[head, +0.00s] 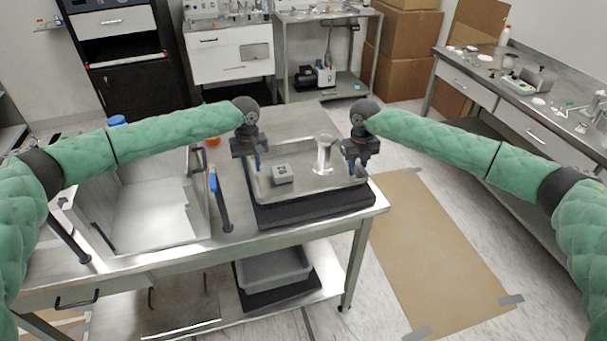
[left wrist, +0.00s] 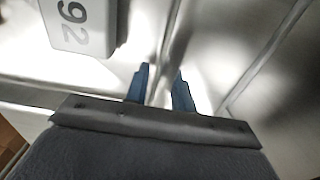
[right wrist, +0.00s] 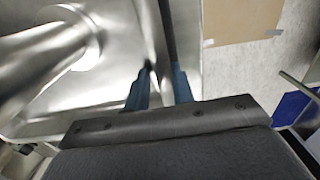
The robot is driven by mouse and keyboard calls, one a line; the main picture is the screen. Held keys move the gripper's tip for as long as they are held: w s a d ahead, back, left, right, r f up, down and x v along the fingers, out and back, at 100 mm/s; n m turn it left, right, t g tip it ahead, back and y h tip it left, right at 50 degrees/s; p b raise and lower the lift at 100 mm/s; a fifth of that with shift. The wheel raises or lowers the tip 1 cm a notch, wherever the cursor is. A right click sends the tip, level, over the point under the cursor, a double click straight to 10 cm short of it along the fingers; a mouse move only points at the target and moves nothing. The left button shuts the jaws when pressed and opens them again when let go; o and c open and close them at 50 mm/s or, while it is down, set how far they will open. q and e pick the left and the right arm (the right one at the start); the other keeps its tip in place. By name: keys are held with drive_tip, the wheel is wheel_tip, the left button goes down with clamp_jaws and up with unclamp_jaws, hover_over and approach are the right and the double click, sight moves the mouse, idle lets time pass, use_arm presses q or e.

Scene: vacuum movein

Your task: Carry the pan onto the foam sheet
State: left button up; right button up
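The pan (head: 312,187) is a shallow metal tray on the steel table. It lies over the black foam sheet (head: 312,213), whose front edge shows below it. I cannot tell whether the pan touches the sheet. A small grey box (head: 282,173) and a shiny metal flanged piece (head: 324,152) stand in the pan. My left gripper (head: 257,165) has its blue fingers either side of the pan's left rim, close against it; they show in the left wrist view (left wrist: 160,88). My right gripper (head: 357,167) straddles the right rim likewise, seen in the right wrist view (right wrist: 160,85).
An open metal bin (head: 150,215) is left of the pan, with a blue-tipped dark handle (head: 220,200) between them. A grey tray (head: 275,267) sits on the lower shelf. Brown sheet (head: 440,255) covers floor to the right. The tabletop behind the pan is clear.

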use_arm(q)
wheel_tip(320, 180, up, 12)
use_arm(e)
wheel_tip(320, 180, up, 12)
idle(0.9)
use_arm(q)
drive_tip(key=shift+f, duration=0.2)
use_arm(e)
drive_tip(key=shift+f, duration=0.1)
